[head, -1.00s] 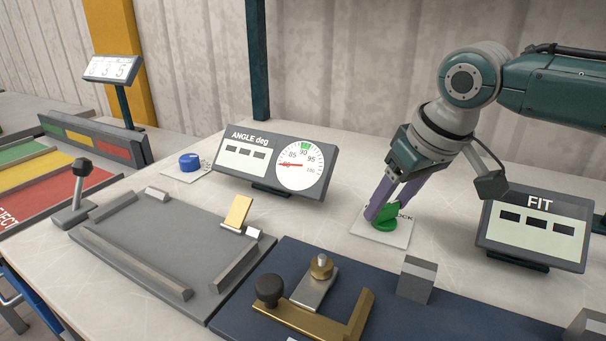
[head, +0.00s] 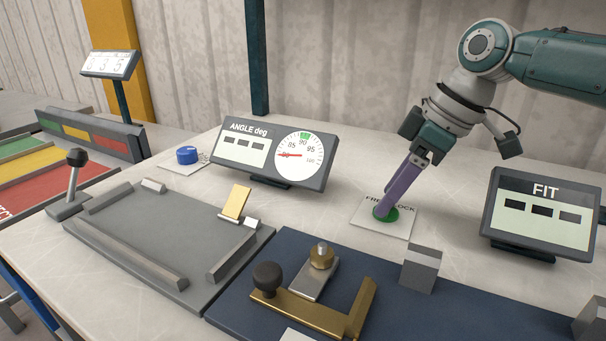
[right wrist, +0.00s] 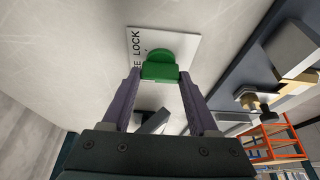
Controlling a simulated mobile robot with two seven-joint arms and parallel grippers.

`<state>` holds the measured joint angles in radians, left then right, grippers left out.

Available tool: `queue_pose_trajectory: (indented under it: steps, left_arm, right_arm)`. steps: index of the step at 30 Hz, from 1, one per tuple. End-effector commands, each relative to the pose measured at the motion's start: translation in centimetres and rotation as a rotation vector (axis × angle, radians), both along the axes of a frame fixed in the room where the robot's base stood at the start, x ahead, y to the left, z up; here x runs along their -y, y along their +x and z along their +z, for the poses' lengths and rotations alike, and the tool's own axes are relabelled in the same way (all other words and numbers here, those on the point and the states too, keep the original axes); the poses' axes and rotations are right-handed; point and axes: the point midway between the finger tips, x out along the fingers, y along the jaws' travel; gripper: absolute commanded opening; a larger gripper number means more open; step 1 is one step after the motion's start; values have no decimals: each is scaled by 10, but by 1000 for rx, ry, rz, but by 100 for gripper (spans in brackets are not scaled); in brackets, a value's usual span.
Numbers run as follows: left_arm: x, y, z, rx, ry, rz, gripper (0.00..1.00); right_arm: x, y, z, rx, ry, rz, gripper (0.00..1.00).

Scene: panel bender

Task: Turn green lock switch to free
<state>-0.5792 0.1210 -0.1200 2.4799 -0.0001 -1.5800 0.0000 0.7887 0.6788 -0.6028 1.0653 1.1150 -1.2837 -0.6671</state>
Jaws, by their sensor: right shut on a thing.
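The green lock switch (head: 391,215) sits on a white plate (head: 402,228) lettered FREE and LOCK, at the right of the table in the head view. My right gripper (head: 384,207) reaches down to it, its purple fingers shut on the switch. The fingers hide most of the handle in the head view. In the right wrist view, the green handle (right wrist: 159,72) lies between the two fingertips (right wrist: 160,76), with its round base behind it on the plate. Which word the switch points at is not clear. My left gripper is not in view.
The FIT display (head: 543,215) stands to the right of the switch and the ANGLE display (head: 275,153) to the left. A grey block (head: 421,268) on the blue board (head: 470,310) is in front. The tabletop around the plate is clear.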

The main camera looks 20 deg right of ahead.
Motion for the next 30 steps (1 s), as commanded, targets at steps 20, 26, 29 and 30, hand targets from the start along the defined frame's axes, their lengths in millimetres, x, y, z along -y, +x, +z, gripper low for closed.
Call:
queue_pose_trajectory:
  steps: [20,26,29,30]
  left_arm:
    - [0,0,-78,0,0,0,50]
    - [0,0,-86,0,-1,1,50]
    - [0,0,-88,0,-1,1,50]
    - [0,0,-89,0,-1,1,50]
  right_arm:
    - [1,3,-4,2,1,526,4]
    - [1,3,-2,1,0,591,4]
    - [1,3,-2,-1,-1,607,4]
    - [1,3,-1,0,-1,612,4]
